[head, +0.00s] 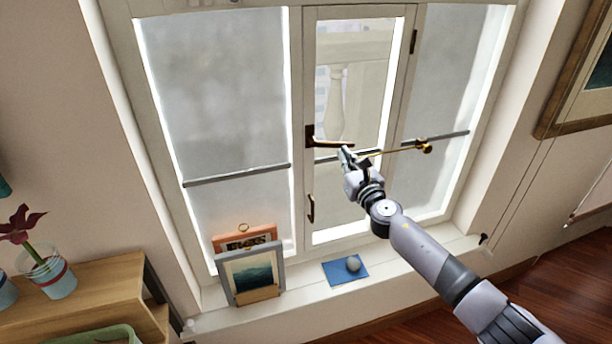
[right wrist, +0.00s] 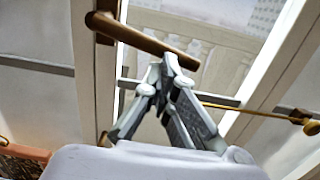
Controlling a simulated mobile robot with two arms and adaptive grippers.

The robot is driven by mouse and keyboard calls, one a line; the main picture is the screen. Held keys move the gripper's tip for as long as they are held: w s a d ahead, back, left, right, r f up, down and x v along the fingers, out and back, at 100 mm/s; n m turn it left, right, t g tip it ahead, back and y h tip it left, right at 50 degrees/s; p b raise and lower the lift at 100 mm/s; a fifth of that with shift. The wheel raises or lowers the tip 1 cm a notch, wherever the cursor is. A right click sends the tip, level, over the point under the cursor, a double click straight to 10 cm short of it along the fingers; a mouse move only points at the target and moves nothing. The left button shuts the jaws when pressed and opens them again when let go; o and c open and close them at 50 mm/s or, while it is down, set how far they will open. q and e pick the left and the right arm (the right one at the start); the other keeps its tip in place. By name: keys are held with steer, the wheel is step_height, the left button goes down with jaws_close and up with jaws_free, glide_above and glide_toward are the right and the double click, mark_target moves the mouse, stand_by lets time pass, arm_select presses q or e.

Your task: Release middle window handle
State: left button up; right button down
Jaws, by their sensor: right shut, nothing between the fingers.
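The middle window handle (head: 330,144) is a dark brass lever on the middle window (head: 360,26). It lies nearly level, pointing right from its dark plate. In the right wrist view the handle (right wrist: 142,37) runs across the top, its free end just above my fingertips. My right gripper (head: 346,154) is shut and empty, its tips close to the handle's free end. It also shows in the right wrist view (right wrist: 168,66), fingers together. I cannot tell whether the tips touch the handle. My left gripper is not in view.
A brass rod with a knob (head: 425,147) crosses the window right of my gripper. A second, lower handle (head: 311,208) is on the frame. On the sill stand picture frames (head: 231,279) and a blue mat (head: 336,275) with a round grey object (head: 353,263).

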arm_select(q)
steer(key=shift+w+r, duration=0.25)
arm_select(e)
steer(key=shift+w+d+r+n, duration=0.1)
steer(key=shift+r+n, duration=0.3)
steer(key=shift+r, duration=0.05)
stand_by(0.3)
stand_by(0.4)
